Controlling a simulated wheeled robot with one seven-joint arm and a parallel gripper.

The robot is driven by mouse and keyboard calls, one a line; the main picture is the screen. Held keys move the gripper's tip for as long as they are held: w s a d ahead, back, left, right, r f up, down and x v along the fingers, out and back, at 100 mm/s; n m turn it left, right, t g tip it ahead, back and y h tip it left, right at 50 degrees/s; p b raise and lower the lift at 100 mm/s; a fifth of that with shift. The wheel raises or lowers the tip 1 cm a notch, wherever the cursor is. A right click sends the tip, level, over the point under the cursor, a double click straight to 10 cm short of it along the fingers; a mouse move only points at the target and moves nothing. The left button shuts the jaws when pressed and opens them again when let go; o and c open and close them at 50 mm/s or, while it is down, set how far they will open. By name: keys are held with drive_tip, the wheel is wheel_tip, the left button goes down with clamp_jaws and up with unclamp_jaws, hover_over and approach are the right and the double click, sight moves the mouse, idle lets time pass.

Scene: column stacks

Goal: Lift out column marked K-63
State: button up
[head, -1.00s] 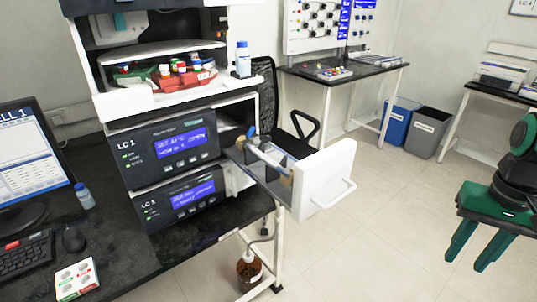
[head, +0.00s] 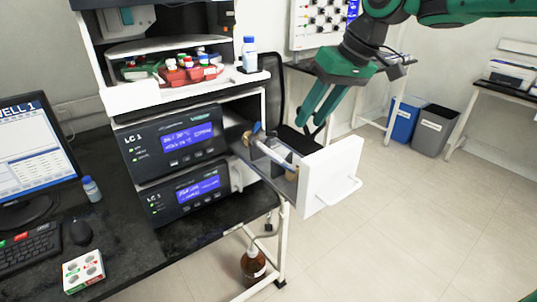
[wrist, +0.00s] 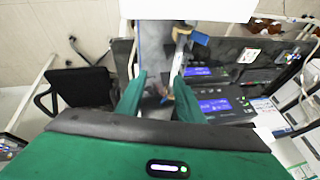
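A pale column (head: 279,154) lies in the pulled-out drawer (head: 328,180) of the LC stack, with a blue fitting at its far end and a tan fitting near the drawer front. No K-63 marking is readable. In the wrist view, a white tube-like piece (wrist: 178,62) with blue fittings shows beside the right finger; part of it is hidden. My gripper (head: 311,121) is open and empty, pointing down above and to the right of the column. In the wrist view, its two green fingers (wrist: 160,80) are spread apart over the drawer.
Two LC 1 modules (head: 175,140) stand left of the drawer. A black chair (head: 272,90) stands behind the drawer. Open floor lies to the right.

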sight(272, 152)
drive_tip(key=shift+n+y, duration=0.3)
drive_tip(key=shift+w+a+f, duration=0.3)
drive_tip(key=shift+a+f, duration=1.05)
drive_tip(key=shift+f, duration=0.2)
drive_tip(key=shift+w+a+f, duration=0.3)
drive_tip(key=shift+a+f, duration=1.1)
drive_tip(key=shift+f, duration=0.15)
drive_tip(key=shift+w+a+f, duration=0.3)
drive_tip(key=shift+a+f, duration=1.05)
drive_tip(key=shift+f, duration=0.2)
clamp_jaws()
